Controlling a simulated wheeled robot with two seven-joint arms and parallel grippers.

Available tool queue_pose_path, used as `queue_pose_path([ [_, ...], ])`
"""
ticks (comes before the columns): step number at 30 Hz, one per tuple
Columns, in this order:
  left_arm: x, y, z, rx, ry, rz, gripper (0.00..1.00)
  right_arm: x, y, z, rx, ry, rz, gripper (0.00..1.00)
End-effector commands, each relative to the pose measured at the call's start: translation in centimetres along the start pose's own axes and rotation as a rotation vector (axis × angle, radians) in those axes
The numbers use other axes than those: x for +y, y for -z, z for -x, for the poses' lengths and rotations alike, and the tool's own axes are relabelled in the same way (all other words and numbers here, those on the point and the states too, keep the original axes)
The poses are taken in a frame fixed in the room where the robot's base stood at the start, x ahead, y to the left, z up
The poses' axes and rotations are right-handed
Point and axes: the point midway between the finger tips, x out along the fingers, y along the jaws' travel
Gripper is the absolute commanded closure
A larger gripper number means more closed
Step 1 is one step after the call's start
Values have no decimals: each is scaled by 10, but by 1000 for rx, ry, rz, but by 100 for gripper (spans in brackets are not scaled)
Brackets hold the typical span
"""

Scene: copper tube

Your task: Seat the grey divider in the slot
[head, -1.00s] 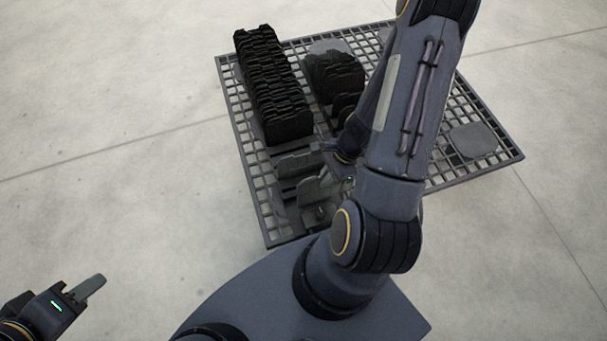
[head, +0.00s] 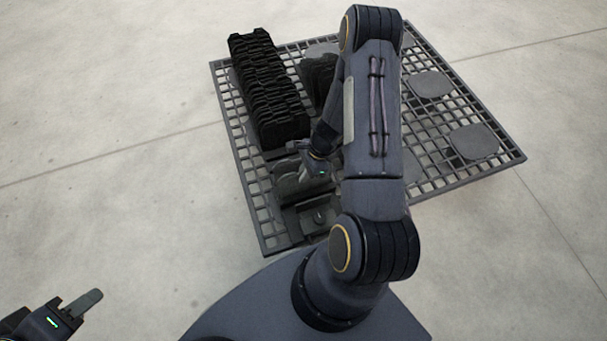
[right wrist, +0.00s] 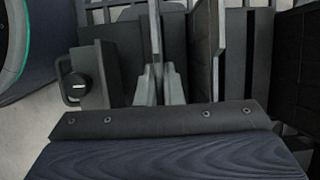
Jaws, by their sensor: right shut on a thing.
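My right gripper (head: 306,160) is over the near left part of the grid table. In the right wrist view its fingers (right wrist: 160,85) are shut on a thin grey divider (right wrist: 155,30), which stands upright, seen edge on. A second grey upright plate (right wrist: 218,38) stands to its right, apart from it. In the head view grey plates (head: 288,186) show beside and below the gripper, partly hidden by it. The slot and the divider's lower edge are hidden. My left gripper (head: 84,302) is far off at the lower left, away from the table; its finger gap is unclear.
A long row of black plates (head: 268,90) stands at the table's left; a shorter row (head: 318,75) is partly behind my right arm. Flat grey pads (head: 472,141) lie on the grid table (head: 432,183) at right. A dark fixture with a knob (head: 318,217) sits near the front corner.

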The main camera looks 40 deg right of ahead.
Motion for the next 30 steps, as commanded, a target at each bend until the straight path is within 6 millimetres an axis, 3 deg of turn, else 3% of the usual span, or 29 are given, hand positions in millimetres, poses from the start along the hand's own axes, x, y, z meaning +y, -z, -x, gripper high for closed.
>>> queue_pose_path([
  [9,-1,-1,-3,0,0,0,64,0,1,-3,0,1,1,100],
  [10,-1,-1,-2,0,0,0,64,0,1,-2,0,1,1,92],
  [15,-1,-1,-2,0,0,0,64,0,1,-1,0,1,0,71],
  [24,0,0,1,0,0,0,64,0,0,1,0,1,1,71],
  [30,5,6,12,0,0,0,64,-1,-2,29,2,3,1,71],
])
